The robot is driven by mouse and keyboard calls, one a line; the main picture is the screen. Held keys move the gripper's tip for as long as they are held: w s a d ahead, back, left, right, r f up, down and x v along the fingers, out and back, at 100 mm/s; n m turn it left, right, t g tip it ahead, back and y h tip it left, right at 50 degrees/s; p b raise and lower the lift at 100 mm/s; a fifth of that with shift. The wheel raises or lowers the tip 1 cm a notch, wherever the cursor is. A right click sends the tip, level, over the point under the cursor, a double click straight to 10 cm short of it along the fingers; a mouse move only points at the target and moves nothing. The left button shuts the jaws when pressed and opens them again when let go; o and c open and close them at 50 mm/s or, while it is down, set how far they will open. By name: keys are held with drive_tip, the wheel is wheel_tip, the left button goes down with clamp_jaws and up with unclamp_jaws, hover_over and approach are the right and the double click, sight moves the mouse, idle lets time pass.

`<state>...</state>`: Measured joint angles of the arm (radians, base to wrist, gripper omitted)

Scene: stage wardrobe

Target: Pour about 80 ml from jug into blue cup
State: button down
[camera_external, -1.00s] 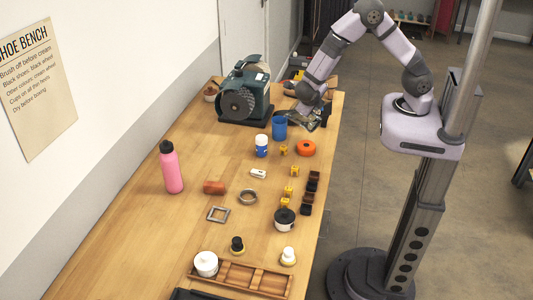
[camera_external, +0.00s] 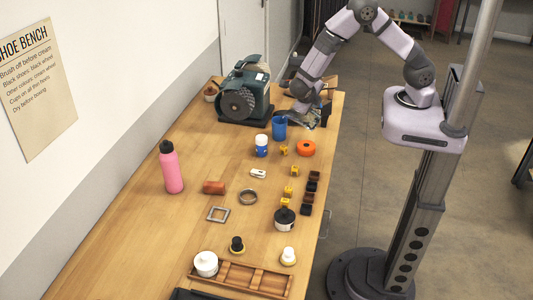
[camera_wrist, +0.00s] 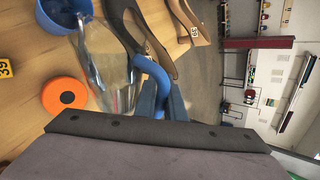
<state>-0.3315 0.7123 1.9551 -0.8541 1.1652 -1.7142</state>
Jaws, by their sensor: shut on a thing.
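The blue cup (camera_external: 279,128) stands on the bench near the grinder; part of it shows at the top left of the wrist view (camera_wrist: 72,14). The clear jug (camera_wrist: 106,62) has a blue handle (camera_wrist: 154,74). My gripper (camera_wrist: 160,100) is shut on that handle. The jug is tilted with its mouth towards the cup, its lip close to the cup's rim. A pale clear streak shows there; I cannot tell whether it is liquid or the jug's lip. In the external view the jug (camera_external: 311,119) is small and partly hidden by my gripper. The cup's liquid level is hidden.
An orange ring (camera_external: 306,148) and a white-and-blue cup (camera_external: 261,145) stand near the blue cup. The green grinder (camera_external: 245,95) is behind it to the left. Dark and wooden curved pieces (camera_wrist: 170,35) lie beyond the jug. Small yellow numbered blocks (camera_external: 284,150) are nearby.

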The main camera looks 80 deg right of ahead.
drive_tip(key=shift+r, duration=0.15)
drive_tip(key=shift+f, duration=0.25)
drive_tip(key=f+b, duration=0.1)
drive_tip(key=b, duration=0.1)
drive_tip(key=f+b, duration=0.1)
drive_tip(key=b, duration=0.1)
drive_tip(key=shift+s+m+t+b, duration=0.25)
drive_tip(key=shift+m+t+b, duration=0.05)
drive_tip(key=shift+b, duration=0.05)
drive_tip(key=shift+s+a+r+m+t+b, duration=0.1)
drive_tip(key=shift+s+r+m+t+b, duration=0.2)
drive_tip(key=shift+t, duration=0.4)
drive_tip(key=shift+s, duration=0.15)
drive_tip(key=f+b, duration=0.1)
drive_tip(key=b, duration=0.1)
drive_tip(key=s+f+m+t+b, duration=0.1)
drive_tip(key=shift+f+b, duration=0.2)
drive_tip(key=shift+b, duration=0.2)
drive_tip(key=shift+s+r+m+t+b, duration=0.3)
drive_tip(key=shift+s+m+t+b, duration=0.15)
drive_tip(key=shift+s+t, duration=0.15)
drive_tip(key=shift+s+f, duration=0.1)
